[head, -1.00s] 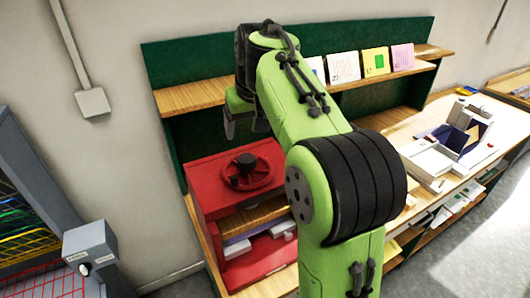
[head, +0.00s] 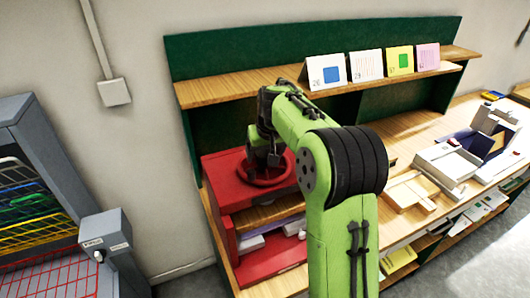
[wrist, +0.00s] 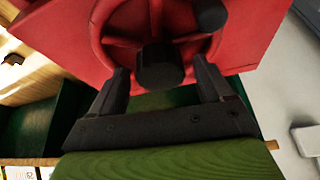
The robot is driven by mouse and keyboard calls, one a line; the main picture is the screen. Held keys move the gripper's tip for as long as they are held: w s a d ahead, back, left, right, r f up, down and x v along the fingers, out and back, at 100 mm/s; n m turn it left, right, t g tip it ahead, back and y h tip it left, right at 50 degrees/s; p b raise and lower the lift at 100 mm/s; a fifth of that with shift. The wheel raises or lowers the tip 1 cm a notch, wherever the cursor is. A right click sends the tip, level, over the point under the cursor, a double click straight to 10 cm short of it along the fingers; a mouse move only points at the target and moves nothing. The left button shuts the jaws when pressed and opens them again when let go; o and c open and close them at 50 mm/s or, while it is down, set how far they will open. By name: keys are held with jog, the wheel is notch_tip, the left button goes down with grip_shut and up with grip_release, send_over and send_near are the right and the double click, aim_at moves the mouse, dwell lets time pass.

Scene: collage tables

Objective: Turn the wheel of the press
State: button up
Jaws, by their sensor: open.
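The red press (head: 222,171) stands on the wooden bench against the wall. Its red wheel (head: 281,178) lies flat on top, partly hidden by my arm. The wheel's ring and spokes show in the wrist view (wrist: 97,28). A thick black knob (wrist: 160,66) stands up from the wheel; a second black round piece (wrist: 211,15) shows at upper right. My gripper (head: 262,158) is over the wheel, pointing down. In the wrist view my gripper (wrist: 163,78) is open, with one finger on each side of the thick knob. I cannot tell whether the fingers touch it.
A wooden shelf (head: 225,91) with several cards runs behind, above the press. White boxes (head: 447,163) lie on the bench to the right. A grey rack with coloured wire shelves (head: 40,228) and a grey control box (head: 105,242) stand at left.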

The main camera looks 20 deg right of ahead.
grip_shut()
dwell(0.5)
jog(key=shift+n, duration=0.3)
